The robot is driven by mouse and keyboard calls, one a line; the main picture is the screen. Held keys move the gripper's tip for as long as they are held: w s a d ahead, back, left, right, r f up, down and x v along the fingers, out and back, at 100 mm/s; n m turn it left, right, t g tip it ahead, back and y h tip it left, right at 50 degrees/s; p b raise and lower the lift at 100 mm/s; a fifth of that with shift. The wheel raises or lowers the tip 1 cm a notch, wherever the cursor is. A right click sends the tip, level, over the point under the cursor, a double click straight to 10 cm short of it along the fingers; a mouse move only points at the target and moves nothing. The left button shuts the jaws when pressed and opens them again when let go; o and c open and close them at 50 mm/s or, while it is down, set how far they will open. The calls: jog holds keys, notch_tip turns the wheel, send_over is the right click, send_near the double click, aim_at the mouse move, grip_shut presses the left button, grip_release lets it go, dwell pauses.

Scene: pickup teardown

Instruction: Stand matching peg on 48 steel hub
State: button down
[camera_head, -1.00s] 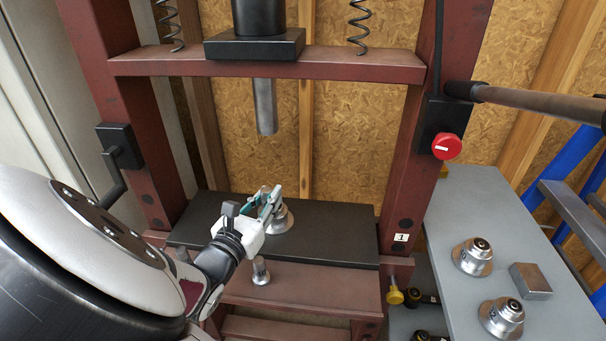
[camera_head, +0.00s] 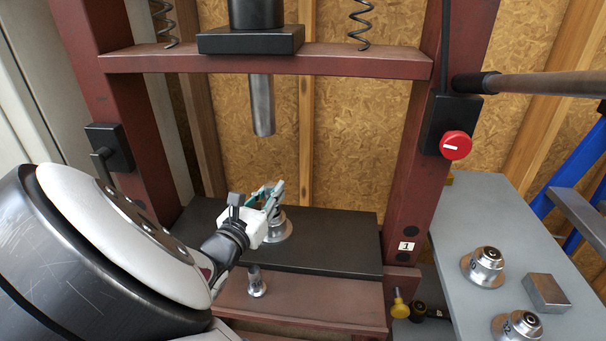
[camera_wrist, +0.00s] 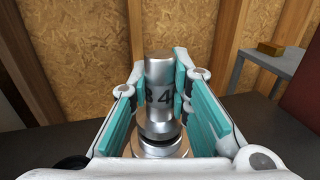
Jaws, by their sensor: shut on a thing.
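My gripper (camera_head: 272,194) is over the black press bed, its teal-padded fingers shut on a steel peg (camera_wrist: 158,72). The peg is upright between the pads in the wrist view, with a dark marking ending in 4; the rest is partly hidden. A steel hub (camera_head: 285,234) with a wide flange sits on the bed under the fingers. Its rounded top (camera_wrist: 160,146) shows directly below the peg in the wrist view; I cannot tell whether they touch. Another small steel peg (camera_head: 257,284) stands on the red ledge in front. No 48 is readable.
The press ram (camera_head: 262,105) hangs above the gripper, between red posts. Two more steel hubs (camera_head: 485,266) (camera_head: 517,326) and a metal block (camera_head: 547,292) are on the grey table (camera_head: 455,215) at right. A red button (camera_head: 456,145) is on the right post.

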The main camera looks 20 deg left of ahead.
jog(key=shift+f, duration=0.3)
dwell(0.6)
jog(key=c, duration=1.4)
grip_release()
jog(key=shift+f, duration=0.1)
jog(key=shift+s, duration=0.15)
